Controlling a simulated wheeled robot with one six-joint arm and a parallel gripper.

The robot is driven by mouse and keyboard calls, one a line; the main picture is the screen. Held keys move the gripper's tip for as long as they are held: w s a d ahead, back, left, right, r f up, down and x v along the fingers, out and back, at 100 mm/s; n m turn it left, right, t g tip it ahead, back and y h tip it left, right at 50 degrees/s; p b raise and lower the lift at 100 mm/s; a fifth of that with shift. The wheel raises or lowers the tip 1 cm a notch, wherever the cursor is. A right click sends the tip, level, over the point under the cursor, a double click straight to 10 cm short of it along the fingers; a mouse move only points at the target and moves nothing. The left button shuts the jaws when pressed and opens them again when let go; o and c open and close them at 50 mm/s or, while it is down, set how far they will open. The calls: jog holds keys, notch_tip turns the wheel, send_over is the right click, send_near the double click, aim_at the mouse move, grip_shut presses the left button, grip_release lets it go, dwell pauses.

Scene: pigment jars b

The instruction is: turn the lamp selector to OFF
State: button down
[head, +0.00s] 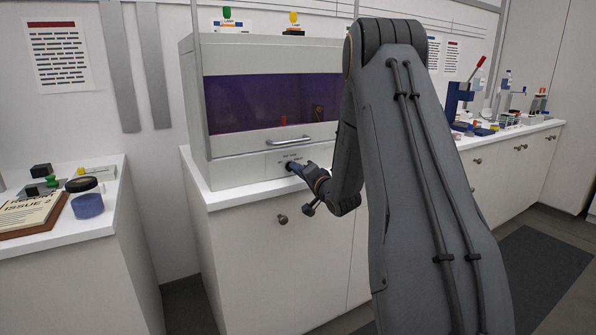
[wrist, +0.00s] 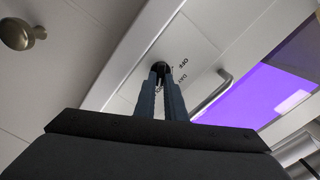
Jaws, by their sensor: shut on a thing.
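The lamp selector (wrist: 161,68) is a small dark knob on the white front panel of the cabinet (head: 262,55). Printed labels stand around it in the wrist view, and OFF is readable to the right of the knob. My gripper (wrist: 161,80) is shut on the knob, with a finger on each side of it. In the head view my gripper (head: 293,166) reaches the panel below the cabinet's handle and hides the knob. The knob's pointer is hidden between the fingers, so I cannot tell its setting. The cabinet window (wrist: 262,92) glows purple.
A bar handle (head: 289,142) sits just above my gripper, close to it. A round door knob (head: 282,219) sticks out below. The right counter is crowded with small items.

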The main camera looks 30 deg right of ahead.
jog(key=n+b, duration=0.1)
jog(key=n, duration=0.5)
jog(key=shift+a+r+n+b, duration=0.1)
jog(key=shift+n+b, duration=0.25)
jog(key=shift+n, duration=0.05)
jog(key=n+b, duration=0.2)
jog(key=n, duration=0.4)
jog(key=shift+a+b, duration=0.2)
jog(key=shift+b, duration=0.1)
jog(key=n+b, duration=0.3)
jog(key=n, duration=0.2)
jog(key=shift+a+n, duration=0.15)
jog(key=shift+n, duration=0.25)
jog(key=n+b, duration=0.3)
jog(key=n, duration=0.2)
jog(key=shift+a+b, duration=0.1)
jog(key=shift+b, duration=0.3)
jog(key=c, duration=1.8)
grip_release()
